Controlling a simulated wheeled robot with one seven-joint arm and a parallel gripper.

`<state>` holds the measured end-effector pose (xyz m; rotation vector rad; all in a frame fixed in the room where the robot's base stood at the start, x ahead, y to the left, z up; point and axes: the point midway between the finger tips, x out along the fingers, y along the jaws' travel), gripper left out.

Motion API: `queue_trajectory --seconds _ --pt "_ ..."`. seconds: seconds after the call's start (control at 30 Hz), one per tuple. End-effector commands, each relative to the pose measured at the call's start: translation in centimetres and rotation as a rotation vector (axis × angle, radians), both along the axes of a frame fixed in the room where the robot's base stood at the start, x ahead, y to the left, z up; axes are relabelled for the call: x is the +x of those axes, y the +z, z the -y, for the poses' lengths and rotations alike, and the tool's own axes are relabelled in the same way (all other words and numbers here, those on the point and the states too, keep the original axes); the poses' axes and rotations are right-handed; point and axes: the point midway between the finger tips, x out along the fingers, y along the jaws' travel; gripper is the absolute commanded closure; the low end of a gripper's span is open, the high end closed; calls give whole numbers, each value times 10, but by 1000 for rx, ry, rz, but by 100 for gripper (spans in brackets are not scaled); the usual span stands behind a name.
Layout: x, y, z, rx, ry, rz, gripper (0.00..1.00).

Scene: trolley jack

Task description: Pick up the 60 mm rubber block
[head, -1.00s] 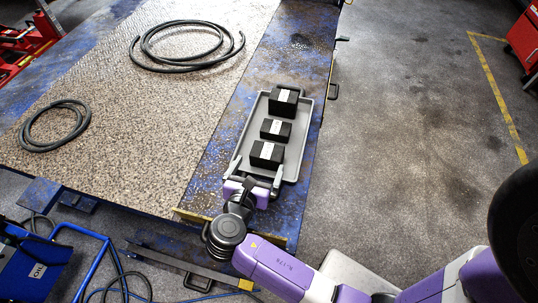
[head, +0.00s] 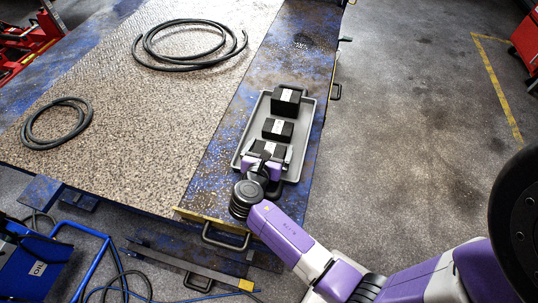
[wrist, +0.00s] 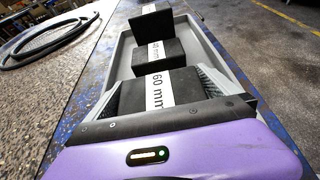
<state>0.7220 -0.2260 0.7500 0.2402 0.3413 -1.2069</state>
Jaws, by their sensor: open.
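The 60 mm rubber block (wrist: 182,88) is black with a white band reading "60 mm" and sits at the near end of a grey tray. In the head view the block (head: 268,147) is partly hidden by my gripper (head: 268,156). My gripper is open, with one finger on either side of the block. Whether the fingers touch its sides I cannot tell. The middle block (wrist: 158,54) has a band that seems to read "40 mm". The far block (wrist: 150,24) is taller, and its label is hard to read.
The grey tray (head: 246,135) has a raised rim around all three blocks. It stands on a blue worn lift platform (head: 225,150). Two black hose coils (head: 190,68) (head: 55,140) lie to the left. Open floor (head: 410,130) lies to the right.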

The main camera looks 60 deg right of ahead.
Motion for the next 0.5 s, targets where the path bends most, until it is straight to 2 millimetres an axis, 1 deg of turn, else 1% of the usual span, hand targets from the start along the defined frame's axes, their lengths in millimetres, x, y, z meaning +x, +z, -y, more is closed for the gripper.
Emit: queue_trajectory --seconds 0.03,0.1,0.33,0.47,0.5 --pt "2 -2 4 -1 0 0 0" --pt "3 -3 7 0 1 -1 0" --pt "3 -3 8 0 1 0 0" --pt "3 -3 7 0 1 0 26" --pt "3 -3 7 0 1 0 33"
